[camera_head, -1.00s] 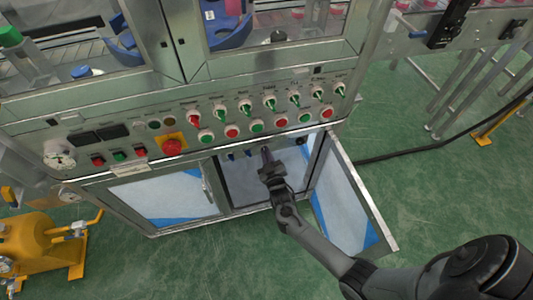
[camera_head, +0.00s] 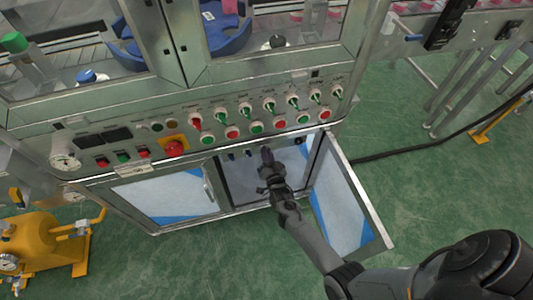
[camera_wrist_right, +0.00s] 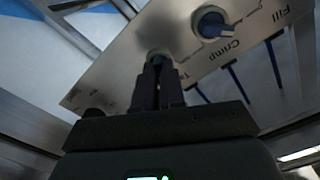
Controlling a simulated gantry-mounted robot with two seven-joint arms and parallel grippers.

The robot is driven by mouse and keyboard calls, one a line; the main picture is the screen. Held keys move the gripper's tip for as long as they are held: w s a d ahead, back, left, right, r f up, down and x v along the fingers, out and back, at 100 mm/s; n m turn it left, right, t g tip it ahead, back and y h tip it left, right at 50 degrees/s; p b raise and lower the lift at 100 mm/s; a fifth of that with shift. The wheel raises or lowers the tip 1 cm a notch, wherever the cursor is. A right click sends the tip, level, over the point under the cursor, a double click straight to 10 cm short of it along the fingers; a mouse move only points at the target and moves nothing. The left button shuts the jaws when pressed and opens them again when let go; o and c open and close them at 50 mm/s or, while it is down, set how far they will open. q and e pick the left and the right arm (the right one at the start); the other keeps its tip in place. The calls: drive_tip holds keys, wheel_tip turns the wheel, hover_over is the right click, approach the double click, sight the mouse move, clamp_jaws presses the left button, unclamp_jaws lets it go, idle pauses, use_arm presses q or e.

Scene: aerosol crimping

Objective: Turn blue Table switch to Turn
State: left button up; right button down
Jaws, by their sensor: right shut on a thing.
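My right gripper (camera_head: 266,153) reaches into the open lower cabinet of the machine. In the right wrist view its fingers (camera_wrist_right: 157,70) are shut on a round switch knob (camera_wrist_right: 158,53) on a tilted metal panel (camera_wrist_right: 115,65). The label beside this knob is mostly covered by the fingers; its visible start looks like "Ta", which fits the Table switch. The knob's pointer and setting are hidden. A blue switch labelled Crimp (camera_wrist_right: 209,23) sits beside it, with a Fill label further right. Two blue switches (camera_head: 232,156) show left of the gripper in the head view. My left gripper is not in view.
The open cabinet door (camera_head: 345,205) stands right of my forearm. A closed door (camera_head: 165,195) is on the left. Above is a control panel with red and green switches and a red emergency button (camera_head: 175,148). A yellow machine (camera_head: 40,240) stands at lower left.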

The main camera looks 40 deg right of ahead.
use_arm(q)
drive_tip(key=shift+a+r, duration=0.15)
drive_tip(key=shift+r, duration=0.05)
use_arm(e)
drive_tip(key=shift+m, duration=1.6)
drive_tip(key=c, duration=1.2)
unclamp_jaws()
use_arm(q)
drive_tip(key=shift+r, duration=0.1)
